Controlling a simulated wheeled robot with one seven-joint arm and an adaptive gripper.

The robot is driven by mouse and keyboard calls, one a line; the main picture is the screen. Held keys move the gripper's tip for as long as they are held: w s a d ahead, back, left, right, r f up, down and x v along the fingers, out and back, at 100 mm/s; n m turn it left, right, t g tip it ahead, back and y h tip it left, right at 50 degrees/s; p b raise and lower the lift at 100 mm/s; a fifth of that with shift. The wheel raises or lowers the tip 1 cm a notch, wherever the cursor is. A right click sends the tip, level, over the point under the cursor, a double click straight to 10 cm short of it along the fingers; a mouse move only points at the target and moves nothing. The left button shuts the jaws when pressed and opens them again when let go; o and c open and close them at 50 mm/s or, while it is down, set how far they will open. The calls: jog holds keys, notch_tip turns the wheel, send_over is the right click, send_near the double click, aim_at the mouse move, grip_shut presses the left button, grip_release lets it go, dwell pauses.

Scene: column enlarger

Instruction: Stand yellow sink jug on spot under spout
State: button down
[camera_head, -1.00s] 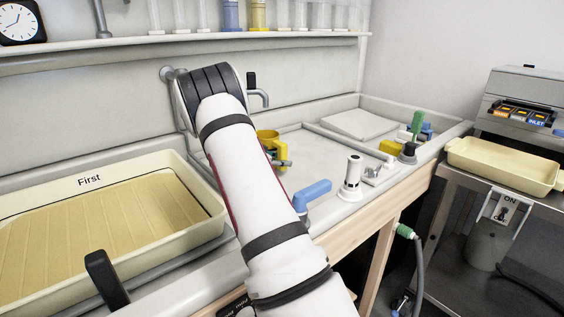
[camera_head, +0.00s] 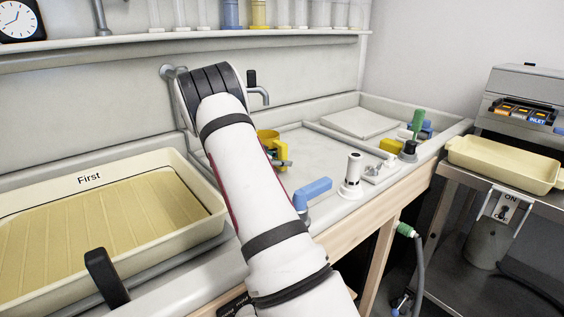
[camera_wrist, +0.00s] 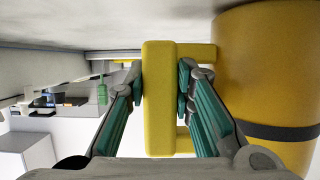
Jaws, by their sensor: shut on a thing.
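The yellow jug (camera_head: 267,134) is in the sink, partly hidden behind my arm in the head view. Its rim shows at the top and it looks upright. In the wrist view its yellow body (camera_wrist: 265,75) with a dark band fills the right side. My gripper (camera_wrist: 163,88) is shut on the jug's upright handle, one finger on each side. In the head view only a bit of the gripper (camera_head: 284,156) shows beside the handle. The grey spout (camera_head: 262,95) comes from the back wall, above and behind the jug. The spot under it is hidden or cannot be made out.
A cream tray marked First (camera_head: 190,190) lies at the left. A blue lever (camera_head: 314,190) and a white fitting (camera_head: 352,174) stand near the sink's front edge. A yellow block (camera_head: 391,147) and a green-topped piece (camera_head: 417,122) are at the right. The middle sink floor is clear.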

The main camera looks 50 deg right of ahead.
jog(key=shift+f, duration=0.15)
jog(key=c, duration=1.3)
grip_release()
jog(key=shift+a, duration=0.1)
jog(key=p+v, duration=0.2)
jog(key=v, duration=0.5)
jog(key=shift+a+p, duration=0.3)
jog(key=shift+p, duration=0.1)
jog(key=shift+w+a, duration=0.1)
jog(key=shift+w, duration=0.05)
dwell(0.5)
jog(key=v, duration=0.7)
jog(key=shift+a+r, duration=0.2)
